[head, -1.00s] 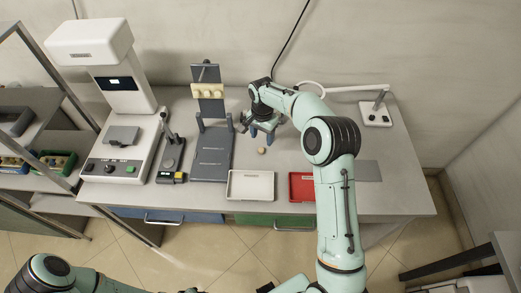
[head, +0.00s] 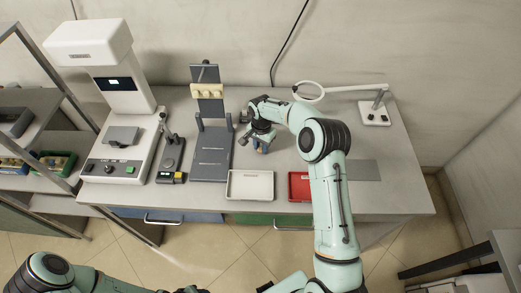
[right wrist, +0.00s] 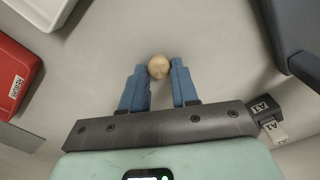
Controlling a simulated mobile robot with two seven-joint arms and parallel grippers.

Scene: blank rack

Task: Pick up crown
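The crown (right wrist: 158,67) is a small round beige-gold piece lying on the grey tabletop, seen in the right wrist view just at the fingertips. My right gripper (right wrist: 160,70) is open, with one blue finger on each side of the crown and a gap between them. I cannot tell whether either finger touches it. In the head view my right gripper (head: 262,148) is low over the middle of the table, and I cannot make out the crown there. My left arm shows at the bottom left of the head view, but its gripper is not visible.
A white tray (head: 250,197) and a red tray (head: 298,196) lie near the table's front edge. A dark rack stand (head: 212,165) with a beige block is left of my right gripper. A white machine (head: 120,165) and a ring lamp (head: 375,112) stand at the sides.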

